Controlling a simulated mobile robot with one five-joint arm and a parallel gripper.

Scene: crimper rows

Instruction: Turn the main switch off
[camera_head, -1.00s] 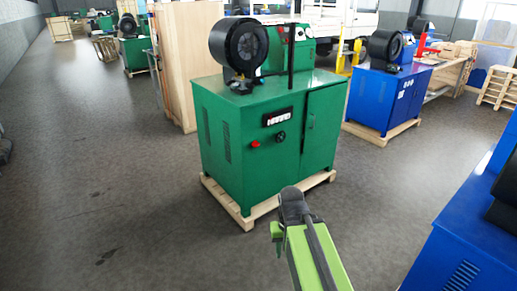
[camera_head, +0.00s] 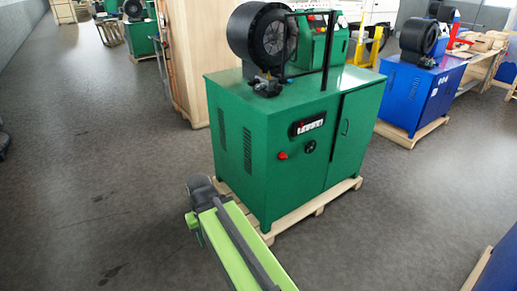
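The green crimper cabinet (camera_head: 250,171) stands in the middle, its front panel facing me. A black round knob (camera_head: 309,147), which looks like the main switch, sits on that panel; its turn position is too small to read. A red button (camera_head: 282,156) is to its left, and a dark display panel (camera_head: 307,126) is above. My light green arm (camera_head: 240,245) reaches in from the bottom, ending in a dark rounded joint (camera_head: 200,187) left of the cabinet in the picture. I see no gripper fingers. Nothing covers the knob.
The cabinet stands on a wooden pallet (camera_head: 341,196). A black crimping head (camera_head: 262,38) and a dark upright post (camera_head: 327,50) are on top. A blue machine (camera_head: 420,91) stands at the right back, a tall wooden crate (camera_head: 193,60) behind left. The grey floor at left is clear.

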